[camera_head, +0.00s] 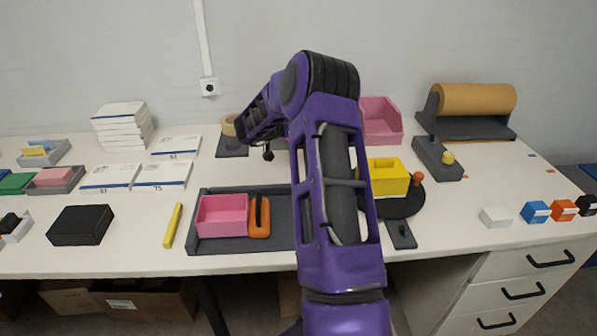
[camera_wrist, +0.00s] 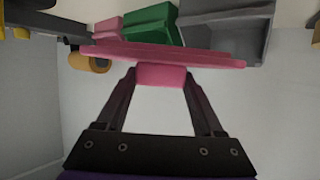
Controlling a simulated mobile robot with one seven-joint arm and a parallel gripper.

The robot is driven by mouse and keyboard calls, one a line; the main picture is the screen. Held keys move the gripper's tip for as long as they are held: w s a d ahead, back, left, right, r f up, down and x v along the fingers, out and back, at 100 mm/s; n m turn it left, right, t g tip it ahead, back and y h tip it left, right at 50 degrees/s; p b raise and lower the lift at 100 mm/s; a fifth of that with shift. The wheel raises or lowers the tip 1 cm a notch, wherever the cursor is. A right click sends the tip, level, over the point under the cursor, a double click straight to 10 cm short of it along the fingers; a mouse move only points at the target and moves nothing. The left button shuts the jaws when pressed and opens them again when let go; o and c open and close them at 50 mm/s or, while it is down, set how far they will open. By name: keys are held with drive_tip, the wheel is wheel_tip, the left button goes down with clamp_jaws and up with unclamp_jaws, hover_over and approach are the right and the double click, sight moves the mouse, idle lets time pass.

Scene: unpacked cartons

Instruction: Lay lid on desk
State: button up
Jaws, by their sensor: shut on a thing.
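A flat pink lid (camera_wrist: 180,55) spans the upper middle of the wrist view. Its pink knob (camera_wrist: 161,78) sits between the fingertips of my gripper (camera_wrist: 160,74), which is shut on it. In the head view my arm hides the gripper and the lid. The desk (camera_head: 250,262) is a long white top along the wall. A pink open box (camera_head: 222,215) stands in a dark tray (camera_head: 280,245) at its front middle.
An orange-handled item (camera_head: 260,216) lies beside the pink box. A yellow box (camera_head: 388,177) stands on a dark round base right of my arm. A pink bin (camera_head: 380,122) stands behind. A black box (camera_head: 80,225) and yellow stick (camera_head: 173,226) lie left. Bare desk shows between them.

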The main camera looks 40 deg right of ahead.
drive_tip(key=shift+s+d+f+m+g, duration=0.15)
drive_tip(key=shift+d+f+m+g, duration=0.1)
drive_tip(key=shift+m+g, duration=0.25)
drive_tip(key=shift+s+d+f+m+g, duration=0.15)
drive_tip(key=shift+d+m+g, duration=0.1)
drive_tip(key=shift+m+g, duration=0.25)
drive_tip(key=shift+s+f+m+g+h, duration=0.2)
drive_tip(key=shift+m+g+h, duration=0.1)
drive_tip(key=shift+m+g, duration=0.35)
drive_tip(key=shift+s+a+f+m+g, duration=0.15)
drive_tip(key=shift+a+m+g, duration=0.4)
drive_tip(key=shift+m+g, duration=0.45)
drive_tip(key=shift+a+f+g, duration=0.15)
drive_tip(key=shift+a+g, duration=0.3)
drive_tip(key=shift+g, duration=0.1)
wheel_tip(320, 180, down, 10)
drive_tip(key=shift+r+b, duration=0.1)
drive_tip(key=shift+b, duration=0.85)
